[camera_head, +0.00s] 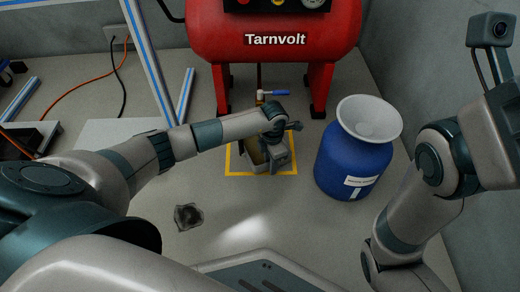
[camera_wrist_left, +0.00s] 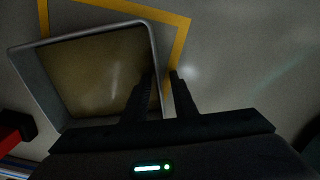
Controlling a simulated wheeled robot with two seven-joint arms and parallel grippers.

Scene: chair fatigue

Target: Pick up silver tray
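The silver tray (camera_wrist_left: 88,32) has a grey rim and a brownish-yellow inside. In the left wrist view it fills the upper left. In the head view the tray (camera_head: 254,168) sits on the floor within a yellow taped square, partly hidden by my left gripper. My left gripper (camera_wrist_left: 162,76) is open, with one finger inside the tray and one outside its right wall. The wall runs between the fingers, with small gaps seeming to show. In the head view the left gripper (camera_head: 276,156) points down at the tray's right side. My right gripper is out of view.
A red Tarnvolt tank (camera_head: 275,25) on red legs stands behind the tray, with a blue-handled valve (camera_head: 272,93) above it. A blue drum (camera_head: 352,160) with a white funnel (camera_head: 369,118) stands right.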

